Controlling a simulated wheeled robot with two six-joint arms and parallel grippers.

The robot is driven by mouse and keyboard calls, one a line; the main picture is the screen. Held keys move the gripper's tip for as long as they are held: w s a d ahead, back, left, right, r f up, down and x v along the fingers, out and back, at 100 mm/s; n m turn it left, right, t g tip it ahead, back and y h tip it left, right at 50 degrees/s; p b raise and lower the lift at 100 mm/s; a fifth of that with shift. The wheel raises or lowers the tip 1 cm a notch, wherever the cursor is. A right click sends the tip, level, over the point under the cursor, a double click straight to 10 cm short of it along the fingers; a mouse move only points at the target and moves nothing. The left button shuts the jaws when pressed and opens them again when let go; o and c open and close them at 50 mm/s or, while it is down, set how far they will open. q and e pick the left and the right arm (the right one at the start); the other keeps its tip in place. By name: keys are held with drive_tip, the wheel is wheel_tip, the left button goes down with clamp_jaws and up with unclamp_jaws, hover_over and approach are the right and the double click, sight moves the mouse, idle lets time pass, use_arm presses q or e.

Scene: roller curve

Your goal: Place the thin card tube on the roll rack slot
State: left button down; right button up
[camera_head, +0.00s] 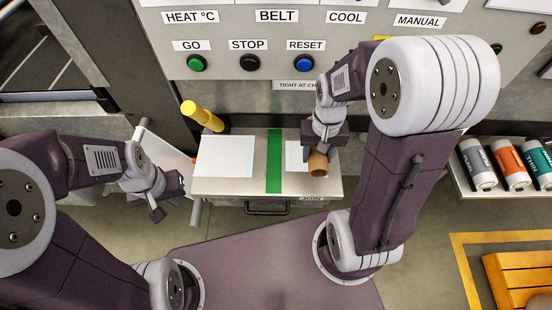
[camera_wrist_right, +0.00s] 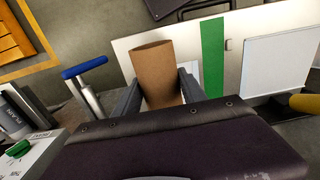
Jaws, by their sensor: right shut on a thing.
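The brown card tube (camera_head: 318,164) is held by my right gripper (camera_head: 320,150) above the right part of the light work table, near a white sheet. In the right wrist view the tube (camera_wrist_right: 155,72) stands between the two fingers of my right gripper (camera_wrist_right: 158,100), its far end pointing away from the wrist. My left gripper (camera_head: 170,197) is empty, its fingers apart, left of the table. I cannot make out for certain which thing is the roll rack or its slot.
The table (camera_head: 235,187) carries a green strip (camera_head: 274,160) and a white sheet (camera_head: 222,157). A yellow cylinder (camera_head: 203,116) sticks up at its back left. A button panel (camera_head: 240,30) rises behind. A yellow pallet-like thing (camera_head: 520,280) lies at lower right.

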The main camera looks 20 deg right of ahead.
hover_over(286, 169)
drive_tip(key=f, duration=0.5)
drive_tip(key=shift+d+f, duration=0.1)
drive_tip(key=shift+d, duration=0.1)
drive_tip(key=shift+w+a+f, duration=0.1)
drive_tip(key=shift+a, duration=0.15)
wheel_tip(286, 169, down, 4)
drive_tip(key=shift+f+b, duration=0.1)
drive_tip(key=shift+b, duration=0.5)
use_arm(q)
drive_tip(key=shift+w+f, duration=0.35)
drive_tip(key=shift+f, duration=0.45)
drive_tip(key=shift+f, duration=0.1)
use_arm(e)
drive_tip(key=o, duration=1.4)
